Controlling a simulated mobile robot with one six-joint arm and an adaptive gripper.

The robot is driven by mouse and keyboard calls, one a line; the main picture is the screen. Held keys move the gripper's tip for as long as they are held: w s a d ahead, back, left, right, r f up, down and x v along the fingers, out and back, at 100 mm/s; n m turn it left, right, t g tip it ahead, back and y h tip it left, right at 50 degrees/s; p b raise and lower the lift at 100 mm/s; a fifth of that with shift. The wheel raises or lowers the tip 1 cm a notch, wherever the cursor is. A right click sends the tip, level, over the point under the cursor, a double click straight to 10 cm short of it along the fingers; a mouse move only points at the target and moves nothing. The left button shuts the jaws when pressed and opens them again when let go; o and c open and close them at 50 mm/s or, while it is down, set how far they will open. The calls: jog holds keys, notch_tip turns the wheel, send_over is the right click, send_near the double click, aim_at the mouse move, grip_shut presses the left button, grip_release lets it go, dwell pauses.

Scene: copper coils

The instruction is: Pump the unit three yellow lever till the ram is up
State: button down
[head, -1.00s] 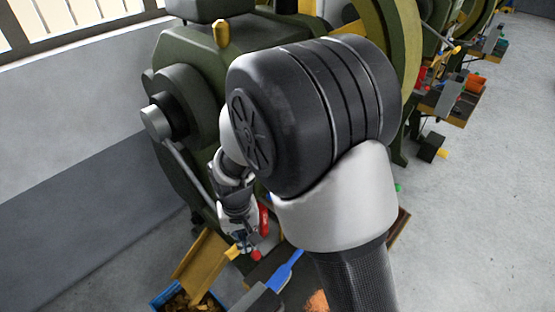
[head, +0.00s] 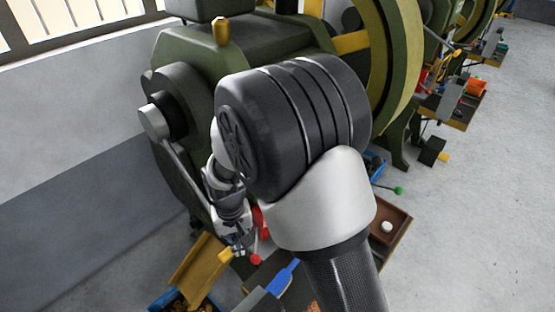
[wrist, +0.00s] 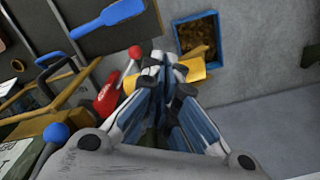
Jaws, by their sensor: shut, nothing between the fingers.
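My gripper (head: 237,250) is shut and empty, low at the front of the green press (head: 195,135). Its closed fingertips (wrist: 160,62) also show in the wrist view. A small yellow end (head: 225,255), which looks like a lever tip, is right beside the fingertips in the head view; I cannot tell whether they touch. In the wrist view a yellow piece (wrist: 196,69) shows behind the fingers, and I cannot tell whether it is lever or chute. Most of any lever is hidden by my gripper. I cannot make out the ram or a unit number.
A yellow chute (head: 194,268) slopes to a blue bin (wrist: 214,38) of copper-coloured pieces. A red-knobbed lever (head: 256,259) and a blue scoop (head: 283,278) are close right of my gripper. A brown tray (head: 403,222) stands farther right.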

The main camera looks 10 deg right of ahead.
jog(key=s+d+r+p, duration=0.2)
jog(key=s+r+p, duration=0.1)
jog(key=r, duration=0.3)
jog(key=shift+s+d+r+p, duration=0.3)
jog(key=shift+r+p, duration=0.1)
jog(key=shift+p, duration=0.25)
notch_tip(320, 180, up, 6)
jog(key=s+d+p, duration=0.1)
jog(key=p, duration=0.3)
jog(key=shift+s, duration=0.4)
jog(key=shift+f, duration=0.15)
jog(key=shift+s+d+f+b, duration=0.1)
jog(key=shift+f+b, duration=0.3)
jog(key=shift+f, duration=0.25)
